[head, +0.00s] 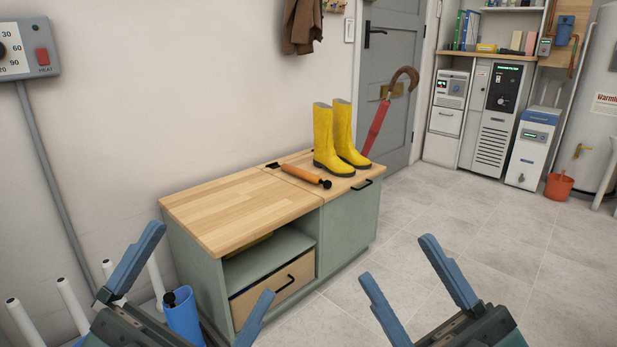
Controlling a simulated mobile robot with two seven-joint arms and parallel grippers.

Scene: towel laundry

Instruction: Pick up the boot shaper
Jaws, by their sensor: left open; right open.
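An orange cylinder with black ends, which looks like the boot shaper (305,175), lies on its side on the wooden top of the green bench (240,208). Two yellow boots (325,140) stand upright just behind and to the right of it. My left gripper (208,265) is open and empty in front of the bench's left end. My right gripper (397,258) is open and empty over the floor, right of the bench. Both are apart from the boot shaper.
White pegs (72,304) and a blue cylinder (183,316) stand at the lower left. The bench has an open shelf and a drawer (275,288). A red umbrella (378,125) leans near the grey door (400,80).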

